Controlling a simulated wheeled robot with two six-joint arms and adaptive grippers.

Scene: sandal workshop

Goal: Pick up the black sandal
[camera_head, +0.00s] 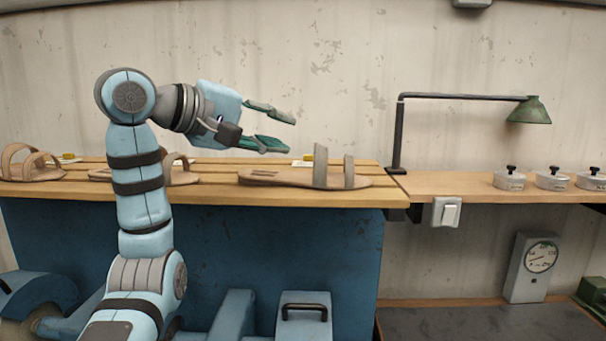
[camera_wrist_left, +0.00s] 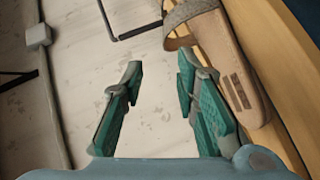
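No sandal in view looks black. A sandal with a tan sole and grey straps (camera_head: 349,172) lies at the right end of the wooden bench. It also shows in the left wrist view (camera_wrist_left: 224,62), to the right of the fingers. A tan sandal (camera_head: 30,166) lies at the far left of the bench. Another sandal (camera_head: 182,178) is partly hidden behind my left arm. My left gripper (camera_head: 291,135) is open and empty, above the bench and just above the grey-strapped sandal. Its two green-padded fingers (camera_wrist_left: 160,70) are apart with nothing between them. My right gripper is out of view.
The wooden bench (camera_head: 220,192) has a blue front. A green lamp (camera_head: 528,112) on a dark bent post stands to its right. Several lidded pots (camera_head: 509,181) sit on the right shelf, with a dial gauge (camera_head: 540,258) below. Bare shelf lies between post and pots.

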